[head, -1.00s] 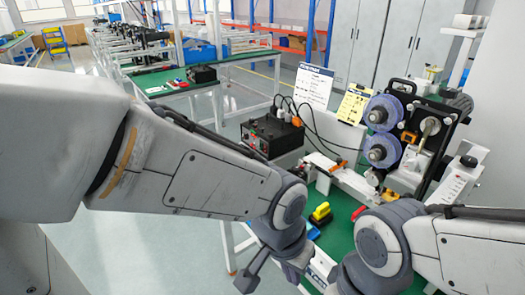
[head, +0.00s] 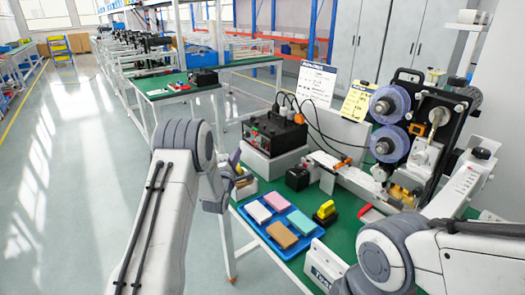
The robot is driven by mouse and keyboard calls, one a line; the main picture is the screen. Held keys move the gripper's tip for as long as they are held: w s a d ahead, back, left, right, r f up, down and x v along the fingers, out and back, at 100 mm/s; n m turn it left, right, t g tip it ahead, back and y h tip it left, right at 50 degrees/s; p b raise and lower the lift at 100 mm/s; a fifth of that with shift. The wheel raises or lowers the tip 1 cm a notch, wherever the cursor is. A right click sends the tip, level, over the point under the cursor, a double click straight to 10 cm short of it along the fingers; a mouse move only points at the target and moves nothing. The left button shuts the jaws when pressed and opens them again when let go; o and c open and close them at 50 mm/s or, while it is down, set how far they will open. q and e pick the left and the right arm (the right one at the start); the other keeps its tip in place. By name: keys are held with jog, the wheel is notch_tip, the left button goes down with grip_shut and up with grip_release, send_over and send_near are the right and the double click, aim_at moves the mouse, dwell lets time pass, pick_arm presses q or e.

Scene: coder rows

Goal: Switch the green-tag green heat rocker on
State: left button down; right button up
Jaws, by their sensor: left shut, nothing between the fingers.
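A black control box (head: 277,130) stands on a white block at the left end of the near bench. Its front panel carries small reddish marks and knobs. I cannot make out a green rocker or a green tag at this size. My left gripper (head: 233,165) is shut and empty, left of the box and lower in the picture, apart from the panel. My right arm enters from the right edge, but its gripper is not in view.
A blue tray (head: 262,229) with several coloured blocks lies on the green bench (head: 340,236). Beside it are a yellow-and-black item (head: 325,212) and a small black box (head: 297,178). A reel machine (head: 425,130) stands at the right. Cables rise behind the control box.

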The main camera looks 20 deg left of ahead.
aim_at(263, 144)
pick_arm(q)
jog(key=shift+a+n, duration=0.3)
jog(key=shift+a, duration=0.1)
jog(key=w+d+f+b, duration=0.1)
jog(key=w+d+b, duration=0.1)
jog(key=w+d, duration=0.3)
jog(key=shift+w+d+f+b, duration=0.2)
jog(key=shift+w+f+b, duration=0.1)
jog(key=shift+w, duration=0.6)
jog(key=shift+r, duration=0.1)
dwell(1.4)
jog(key=shift+w+d+b, duration=0.25)
jog(key=shift+w+b, duration=0.1)
jog(key=shift+b, duration=0.1)
